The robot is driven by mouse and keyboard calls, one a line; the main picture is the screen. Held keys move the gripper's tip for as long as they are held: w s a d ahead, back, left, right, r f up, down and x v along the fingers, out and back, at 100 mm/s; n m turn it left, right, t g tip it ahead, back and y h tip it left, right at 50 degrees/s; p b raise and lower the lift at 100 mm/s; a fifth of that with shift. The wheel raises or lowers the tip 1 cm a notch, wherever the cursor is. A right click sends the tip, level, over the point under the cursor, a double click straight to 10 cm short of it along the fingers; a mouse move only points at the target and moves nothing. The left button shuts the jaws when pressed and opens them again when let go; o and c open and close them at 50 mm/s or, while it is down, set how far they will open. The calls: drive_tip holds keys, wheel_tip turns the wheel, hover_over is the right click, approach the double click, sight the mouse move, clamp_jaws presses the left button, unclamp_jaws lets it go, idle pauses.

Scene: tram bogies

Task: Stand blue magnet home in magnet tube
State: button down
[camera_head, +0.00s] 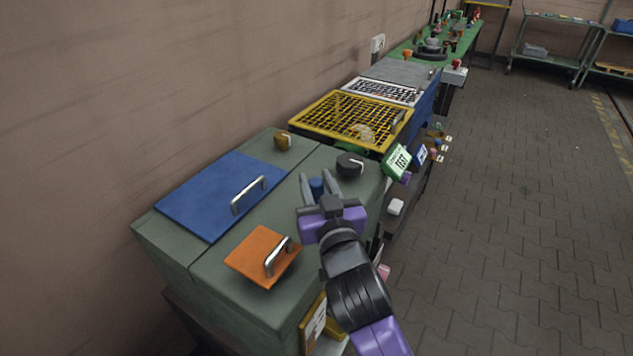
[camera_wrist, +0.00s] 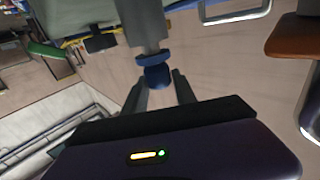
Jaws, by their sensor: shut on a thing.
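The blue magnet (camera_head: 316,187) shows as a small blue piece between the fingers of my gripper (camera_head: 317,182), above the right part of the green-grey cabinet top. In the wrist view my gripper (camera_wrist: 160,88) is shut on the magnet (camera_wrist: 157,76), which has a rounded blue end and a blue collar. A grey column (camera_wrist: 143,25) runs on from the collar to the upper picture edge. I cannot tell whether it is part of the magnet or the magnet tube. No separate magnet tube can be made out in the head view.
The cabinet top (camera_head: 215,265) carries a blue lid (camera_head: 215,190) and an orange lid (camera_head: 255,250), both with metal handles. A black knob (camera_head: 350,163) stands just beyond my gripper. Open floor is at right.

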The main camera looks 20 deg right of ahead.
drive_tip(key=shift+f+b, duration=0.4)
drive_tip(key=shift+f, duration=0.1)
drive_tip(key=c, duration=0.9)
unclamp_jaws()
drive_tip(key=s, duration=0.5)
drive_tip(key=s+a+b, duration=0.1)
drive_tip(key=s, duration=0.1)
drive_tip(key=shift+s+a, duration=0.1)
drive_tip(key=shift+s, duration=0.3)
drive_tip(key=shift+s, duration=0.1)
